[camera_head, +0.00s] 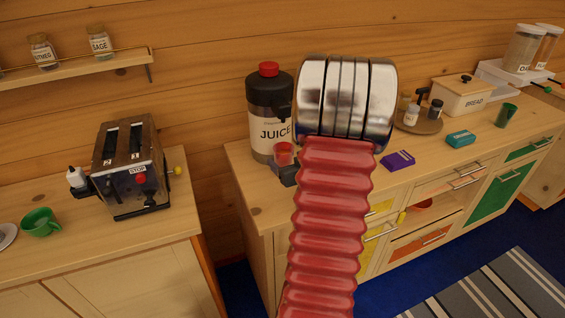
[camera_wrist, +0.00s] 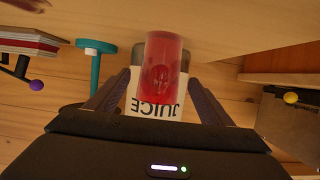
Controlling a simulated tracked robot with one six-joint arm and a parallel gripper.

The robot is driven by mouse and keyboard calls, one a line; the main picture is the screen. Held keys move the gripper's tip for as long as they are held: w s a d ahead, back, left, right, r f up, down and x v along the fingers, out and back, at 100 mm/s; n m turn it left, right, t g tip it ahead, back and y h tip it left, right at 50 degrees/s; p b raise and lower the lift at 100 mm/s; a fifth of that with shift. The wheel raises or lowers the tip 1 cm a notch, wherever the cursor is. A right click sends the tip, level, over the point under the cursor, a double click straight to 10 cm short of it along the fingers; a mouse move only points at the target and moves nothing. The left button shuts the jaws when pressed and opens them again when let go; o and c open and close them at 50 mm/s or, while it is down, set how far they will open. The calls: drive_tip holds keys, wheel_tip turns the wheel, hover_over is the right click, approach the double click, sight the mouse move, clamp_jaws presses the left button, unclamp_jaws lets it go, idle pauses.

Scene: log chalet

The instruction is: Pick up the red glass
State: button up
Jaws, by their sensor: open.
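The red glass (camera_head: 284,152) is in front of the juice dispenser (camera_head: 263,130), below its black tap, in the head view. In the wrist view the red glass (camera_wrist: 165,68) looks see-through and sits between the two fingers, in front of the upside-down JUICE label (camera_wrist: 150,107). My gripper (camera_wrist: 157,74) is open around the glass, with a finger on each side. I cannot tell whether either finger touches it. In the head view only a dark bit of my gripper (camera_head: 287,175) shows just below the glass; my arm hides the rest.
On the right counter are a purple box (camera_head: 398,160), a teal box (camera_head: 461,138), a round tray (camera_head: 431,126) with small jars, and a bread box (camera_head: 463,98). The back wall is close behind the dispenser.

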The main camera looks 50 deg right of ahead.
drive_tip(key=shift+x, duration=2.05)
drive_tip(key=shift+f, duration=0.15)
drive_tip(key=shift+c, duration=0.6)
drive_tip(key=c, duration=1.4)
drive_tip(key=shift+a+r, duration=0.1)
drive_tip(key=shift+r, duration=0.1)
